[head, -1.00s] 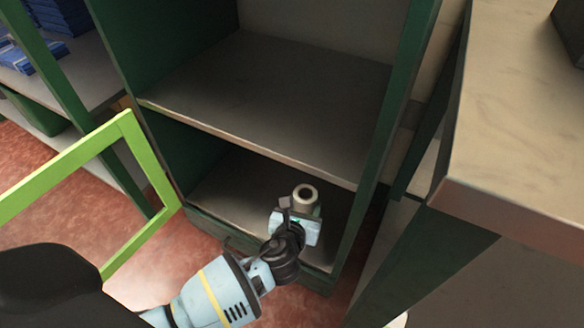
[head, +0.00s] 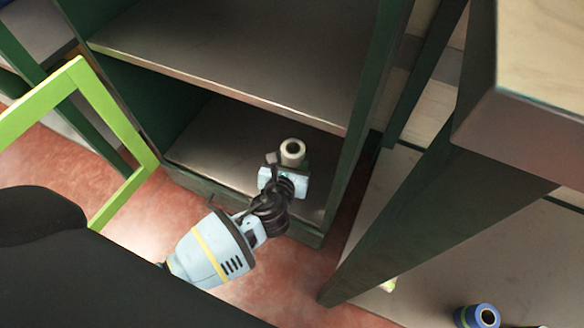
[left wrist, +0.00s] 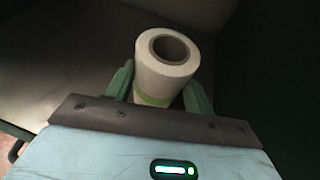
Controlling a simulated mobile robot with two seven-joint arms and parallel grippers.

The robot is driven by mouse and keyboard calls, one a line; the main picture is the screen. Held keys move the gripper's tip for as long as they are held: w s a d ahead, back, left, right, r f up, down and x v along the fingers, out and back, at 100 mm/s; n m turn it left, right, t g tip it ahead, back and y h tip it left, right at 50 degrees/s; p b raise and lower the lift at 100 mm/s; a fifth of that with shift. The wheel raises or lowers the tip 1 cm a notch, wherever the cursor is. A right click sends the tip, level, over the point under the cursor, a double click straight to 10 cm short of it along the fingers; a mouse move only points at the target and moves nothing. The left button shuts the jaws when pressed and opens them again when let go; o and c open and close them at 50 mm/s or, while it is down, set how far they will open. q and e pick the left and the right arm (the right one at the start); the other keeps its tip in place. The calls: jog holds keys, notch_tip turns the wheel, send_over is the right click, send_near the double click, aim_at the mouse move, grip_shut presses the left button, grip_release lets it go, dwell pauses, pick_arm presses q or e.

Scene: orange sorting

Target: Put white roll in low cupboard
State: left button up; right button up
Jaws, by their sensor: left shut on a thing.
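The white roll (head: 292,150) is in the low compartment of the green cupboard, above its bottom shelf (head: 215,150). My left gripper (head: 288,168) reaches in through the open front and is shut on the roll. In the left wrist view the roll (left wrist: 166,68) stands upright between the two green fingers (left wrist: 160,92), its hollow end facing the camera and a green band low on its side. I cannot tell whether its base touches the shelf. My right gripper is not in view.
A light green door frame (head: 80,75) stands open at the left. The middle shelf (head: 230,60) is above the low compartment. A table corner (head: 500,110) juts in at the right. A blue roll (head: 478,316) lies at lower right.

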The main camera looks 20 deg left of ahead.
pick_arm(q)
jog(key=shift+f+b, duration=1.3)
jog(key=shift+f, duration=0.5)
jog(key=shift+f, duration=0.15)
jog(key=o, duration=1.1)
jog(key=shift+p+v, duration=2.8)
jog(key=shift+v, duration=3.25)
